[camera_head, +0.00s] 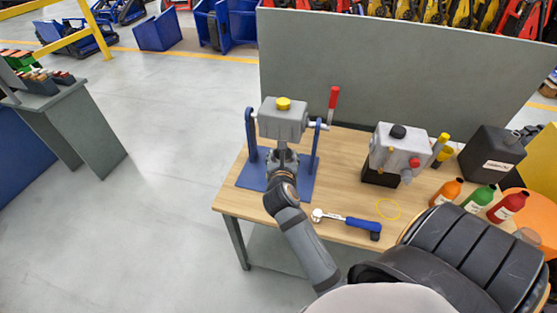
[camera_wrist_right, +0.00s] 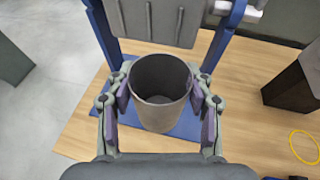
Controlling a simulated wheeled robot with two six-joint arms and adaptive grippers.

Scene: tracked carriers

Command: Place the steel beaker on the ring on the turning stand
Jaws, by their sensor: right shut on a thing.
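The steel beaker (camera_wrist_right: 160,95) is a grey, open-topped cup, upright and empty inside in the right wrist view. My right gripper (camera_wrist_right: 162,100) is shut on it, with a finger on each side. In the head view my right gripper (camera_head: 283,157) is in front of the blue stand, below its grey block, and mostly hides the beaker. The blue stand (camera_head: 250,172) has two uprights that carry the grey block (camera_head: 283,122) with a yellow knob on top. A thin yellow ring (camera_head: 388,209) lies flat on the table; it also shows in the wrist view (camera_wrist_right: 303,147). My left gripper is out of view.
The wooden table (camera_head: 345,190) also holds a blue-handled tool (camera_head: 350,223), a second grey device (camera_head: 395,150), several coloured bottles (camera_head: 478,198) and a dark canister (camera_head: 490,155). A grey panel (camera_head: 400,75) stands behind. Bare wood lies between the stand and the second device.

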